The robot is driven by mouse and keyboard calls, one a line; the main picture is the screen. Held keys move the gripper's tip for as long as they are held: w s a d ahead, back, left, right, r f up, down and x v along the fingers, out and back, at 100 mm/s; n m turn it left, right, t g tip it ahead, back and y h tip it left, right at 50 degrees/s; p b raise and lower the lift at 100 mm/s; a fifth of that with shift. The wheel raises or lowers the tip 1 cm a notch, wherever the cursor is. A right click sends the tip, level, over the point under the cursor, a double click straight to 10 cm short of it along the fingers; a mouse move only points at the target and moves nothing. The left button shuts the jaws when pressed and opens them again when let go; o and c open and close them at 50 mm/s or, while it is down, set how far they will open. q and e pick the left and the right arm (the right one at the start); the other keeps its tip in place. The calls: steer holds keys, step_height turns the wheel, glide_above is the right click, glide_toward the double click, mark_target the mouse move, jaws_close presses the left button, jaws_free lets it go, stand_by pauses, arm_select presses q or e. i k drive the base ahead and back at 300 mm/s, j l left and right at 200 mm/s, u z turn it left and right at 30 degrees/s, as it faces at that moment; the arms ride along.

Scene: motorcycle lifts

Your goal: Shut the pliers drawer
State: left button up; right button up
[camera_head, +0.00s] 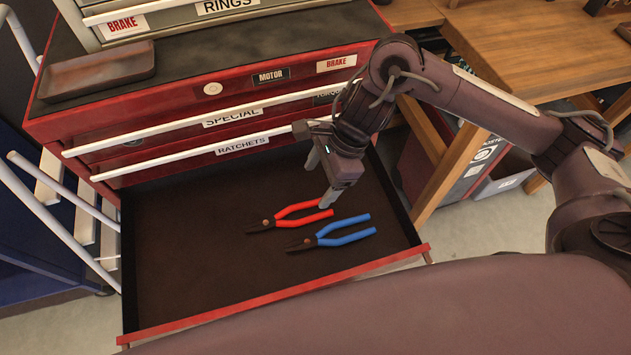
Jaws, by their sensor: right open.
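The pliers drawer (190,270) is pulled far out of the red cabinet, its red-edged front nearest me. Red-handled pliers (297,213) and blue-handled pliers (335,236) lie on its dark floor, right of the middle. My right gripper (321,180) hangs over the back right part of the drawer, just behind the red pliers. It is open, with nothing between its fingers. It seems to be above the drawer floor, but its exact height is hard to tell. My left gripper does not show.
Above the open drawer, the closed drawers labelled RATCHETS (243,145) and SPECIAL (232,118) have long white handles close to my right gripper. A brown tray (97,77) sits on the cabinet top. A wooden bench (530,45) stands at the right.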

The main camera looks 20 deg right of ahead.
mark_target(188, 260)
steer(key=k+l, duration=0.3)
steer(key=k, duration=0.15)
steer(key=k+l, duration=0.3)
steer(key=k, duration=0.2)
